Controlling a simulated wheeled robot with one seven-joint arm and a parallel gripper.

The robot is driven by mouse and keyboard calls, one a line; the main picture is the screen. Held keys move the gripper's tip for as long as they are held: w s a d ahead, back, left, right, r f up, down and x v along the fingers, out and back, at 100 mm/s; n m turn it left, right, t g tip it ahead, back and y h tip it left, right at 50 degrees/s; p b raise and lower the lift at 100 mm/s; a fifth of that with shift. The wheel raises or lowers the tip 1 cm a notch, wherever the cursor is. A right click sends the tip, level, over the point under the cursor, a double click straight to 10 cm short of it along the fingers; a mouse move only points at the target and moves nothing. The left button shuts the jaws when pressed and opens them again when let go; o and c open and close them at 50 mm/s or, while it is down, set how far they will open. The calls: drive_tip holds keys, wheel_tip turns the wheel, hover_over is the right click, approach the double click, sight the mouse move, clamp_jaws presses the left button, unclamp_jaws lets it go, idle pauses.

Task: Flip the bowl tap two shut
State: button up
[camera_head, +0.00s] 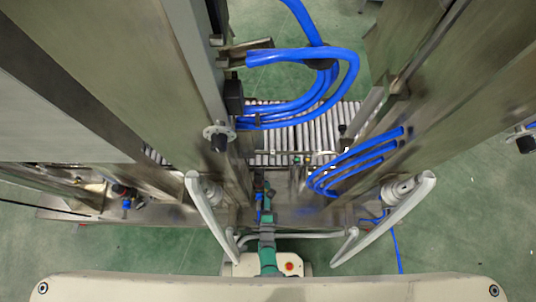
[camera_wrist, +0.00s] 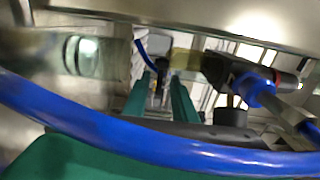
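My gripper shows in the wrist view (camera_wrist: 161,96) as two green fingers with a gap between them. No object is clearly held in it. A valve with a blue part (camera_wrist: 255,86) and a dark body lies to the right of the fingers, apart from them in the picture. I cannot tell whether it is bowl tap two, nor its handle's position. A small dark fitting (camera_wrist: 161,68) shows beyond the gap, at a depth I cannot judge. In the head view my green arm reaches up between the steel frames, and its tip is too small to read.
A thick blue hose (camera_wrist: 150,143) crosses the wrist view close to the camera. In the head view, blue hoses (camera_head: 330,88) loop above a roller conveyor (camera_head: 315,132). Steel panels stand on both sides. Green floor (camera_head: 470,215) is clear at right.

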clamp_jaws()
drive_tip(key=shift+r+m+h, duration=0.1)
drive_tip(key=shift+m+h, duration=0.2)
drive_tip(key=shift+h, duration=0.2)
drive_tip(key=shift+s+a+r+m+h, duration=0.15)
drive_tip(key=shift+m+h, duration=0.45)
drive_tip(key=shift+h, duration=0.35)
drive_tip(key=shift+s+a+f+m+h, duration=0.1)
drive_tip(key=shift+m+h, duration=0.5)
drive_tip(key=shift+h, duration=0.35)
drive_tip(key=shift+s+a+r+m+g+h, duration=0.1)
drive_tip(key=shift+m+g+h, duration=0.25)
drive_tip(key=shift+h, duration=0.15)
drive_tip(key=shift+s+r+m+g+h, duration=0.1)
drive_tip(key=shift+m+g+h, duration=0.2)
drive_tip(key=shift+h, duration=0.2)
drive_tip(key=shift+o, duration=0.6)
unclamp_jaws()
drive_tip(key=shift+s, duration=0.1)
drive_tip(key=shift+d+f, duration=0.15)
drive_tip(key=shift+d, duration=0.05)
